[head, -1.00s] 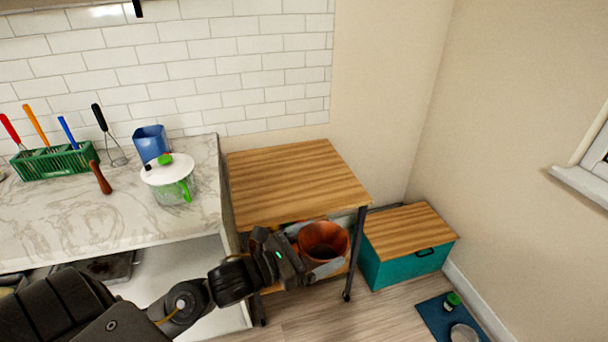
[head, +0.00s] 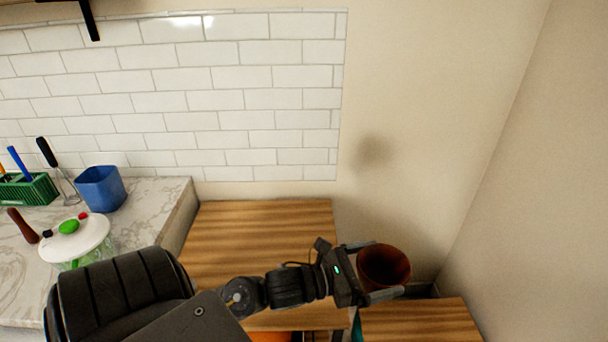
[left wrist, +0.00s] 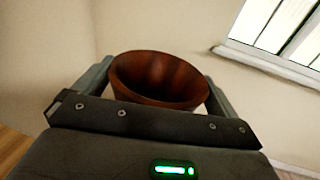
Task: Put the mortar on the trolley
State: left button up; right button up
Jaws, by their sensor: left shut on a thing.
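The mortar is a reddish-brown, round, deep bowl (head: 383,262). My left gripper (head: 386,270) is shut on it, with one finger on each side. The mortar is held up in the air, just right of the trolley in the head view, with its open mouth showing. In the left wrist view the mortar (left wrist: 158,80) sits between both fingers, tilted a little. The trolley (head: 265,230) has a bare striped wooden top. My left arm crosses in front of its near part. My right gripper is not in view.
A marble counter (head: 150,215) stands left of the trolley, with a blue cup (head: 100,190), a white-lidded jar (head: 75,240), a brown pestle (head: 22,226) and a green utensil rack (head: 30,188). A wooden-topped box (head: 420,320) is at lower right. Walls close the corner.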

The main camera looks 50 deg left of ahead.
aim_at(256, 269)
jog(key=i, duration=0.95)
jog(key=u, duration=1.9)
